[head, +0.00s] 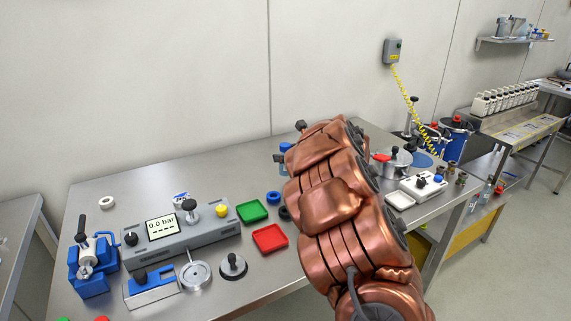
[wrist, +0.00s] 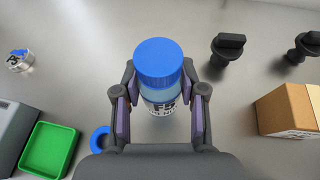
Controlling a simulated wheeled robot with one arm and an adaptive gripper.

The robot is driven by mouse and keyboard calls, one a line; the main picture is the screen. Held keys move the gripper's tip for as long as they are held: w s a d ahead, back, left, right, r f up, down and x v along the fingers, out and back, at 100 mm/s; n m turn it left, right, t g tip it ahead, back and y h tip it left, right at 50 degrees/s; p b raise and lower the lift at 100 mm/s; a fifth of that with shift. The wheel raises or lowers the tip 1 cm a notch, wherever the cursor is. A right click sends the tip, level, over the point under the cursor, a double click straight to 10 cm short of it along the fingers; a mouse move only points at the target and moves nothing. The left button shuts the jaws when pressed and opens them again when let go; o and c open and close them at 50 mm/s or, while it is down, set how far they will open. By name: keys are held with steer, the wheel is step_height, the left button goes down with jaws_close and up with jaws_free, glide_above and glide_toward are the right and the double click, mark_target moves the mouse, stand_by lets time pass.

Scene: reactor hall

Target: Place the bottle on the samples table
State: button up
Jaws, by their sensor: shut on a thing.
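The bottle (wrist: 158,60) has a blue cap, a pale blue body and a printed label. In the wrist view it stands between the two fingers of my gripper (wrist: 160,105), which is shut on it. Below it is a grey metal surface; I cannot tell whether the base touches it. In the head view my copper arm hides most of the gripper and bottle. The steel table (head: 120,190) fills the front of the head view. Another bench (head: 520,130) stands at the far right. No label shows which is the samples table.
Near the bottle are a blue ring (wrist: 98,138), a green tray (wrist: 48,150), black-knobbed parts (wrist: 228,48) and a cardboard box (wrist: 290,108). The table also holds a red tray (head: 270,239), a gauge unit (head: 180,232) and a blue vise (head: 92,268). Open floor lies at right.

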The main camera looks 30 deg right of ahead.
mark_target(288, 175)
steer(key=shift+f, duration=1.6)
steer(key=shift+f, duration=0.15)
steer(key=o, duration=1.2)
steer(key=shift+c, duration=0.2)
steer(key=shift+s+r+p, duration=0.1)
steer(key=shift+r+p, duration=0.15)
steer(key=shift+p, duration=0.05)
steer(key=shift+s+d, duration=0.15)
steer(key=shift+s, duration=0.25)
steer(key=b+v, duration=0.2)
steer(key=v, duration=0.9)
steer(key=shift+r, duration=0.15)
